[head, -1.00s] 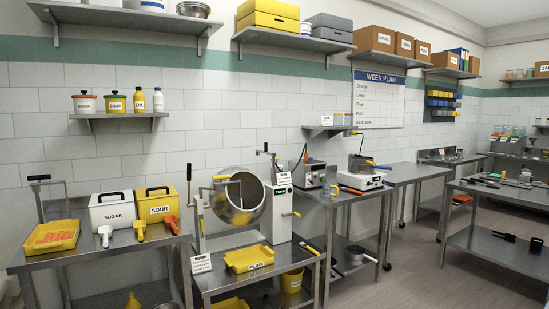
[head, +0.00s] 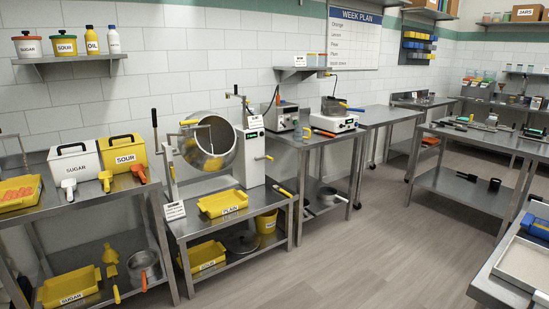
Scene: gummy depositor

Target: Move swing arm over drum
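The drum (head: 222,141) is a round, shiny metal bowl tilted with its open mouth toward me. It is mounted beside a white machine housing (head: 254,155) on a metal table. A thin bar with a yellow grip (head: 190,122) reaches across the upper left of the drum's mouth; it may be the swing arm, but I cannot tell for certain. A dark-topped upright lever (head: 155,128) stands left of the drum. Neither of my grippers is in view.
A yellow PLAIN tray (head: 222,204) sits in front of the drum. SUGAR (head: 78,165) and SOUR (head: 124,153) bins stand on the left table. A table with a pale tray (head: 525,262) is at the lower right. The middle floor (head: 390,235) is clear.

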